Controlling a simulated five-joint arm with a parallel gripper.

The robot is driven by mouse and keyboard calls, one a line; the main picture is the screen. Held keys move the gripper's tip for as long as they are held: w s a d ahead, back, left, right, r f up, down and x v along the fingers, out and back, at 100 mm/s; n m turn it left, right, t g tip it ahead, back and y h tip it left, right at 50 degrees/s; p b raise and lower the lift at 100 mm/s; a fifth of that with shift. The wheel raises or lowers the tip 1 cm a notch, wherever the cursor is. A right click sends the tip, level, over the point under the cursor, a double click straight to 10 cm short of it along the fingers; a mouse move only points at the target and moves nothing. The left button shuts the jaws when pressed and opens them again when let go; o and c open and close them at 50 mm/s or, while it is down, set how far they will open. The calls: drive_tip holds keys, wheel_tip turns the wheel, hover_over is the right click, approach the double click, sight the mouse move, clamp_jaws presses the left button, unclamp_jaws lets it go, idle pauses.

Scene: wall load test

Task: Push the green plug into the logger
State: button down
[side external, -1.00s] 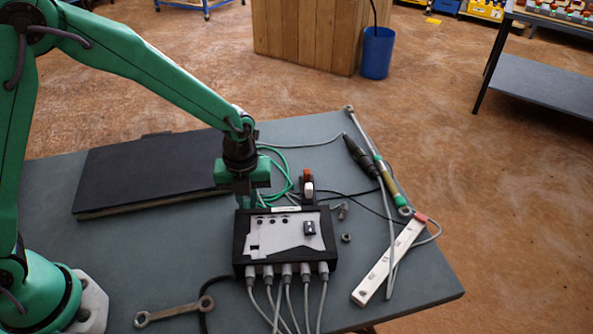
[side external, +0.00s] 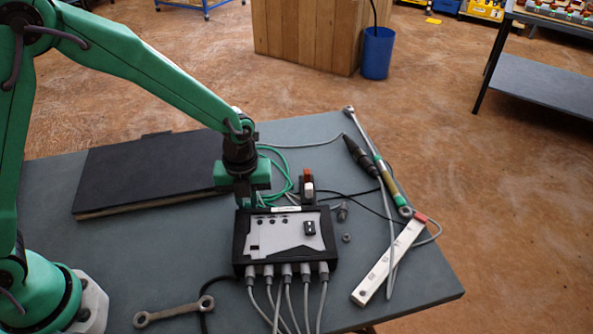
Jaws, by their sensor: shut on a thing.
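The logger (side external: 290,240) is a black box with a light grey face, lying on the grey table. Several grey plugs with cables sit along its near edge. My gripper (side external: 252,202) points down at the logger's far left edge. It is shut on the green plug, which is mostly hidden between the jaws and behind the box. A green cable (side external: 283,158) loops out to the right behind the gripper. How deep the plug sits in the logger cannot be seen from this side.
A dark flat panel (side external: 150,170) lies left of the gripper. An orange-and-white switch (side external: 308,186), small metal parts (side external: 342,212), a long rod tool (side external: 375,155) and a white strip (side external: 388,262) lie to the right. A wrench (side external: 172,312) lies in front.

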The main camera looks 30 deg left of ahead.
idle(0.4)
drive_tip(key=c, duration=1.3)
unclamp_jaws()
drive_tip(key=shift+c, duration=0.5)
drive_tip(key=shift+c, duration=1.1)
drive_tip(key=shift+r, duration=0.2)
drive_tip(key=shift+r, duration=3.35)
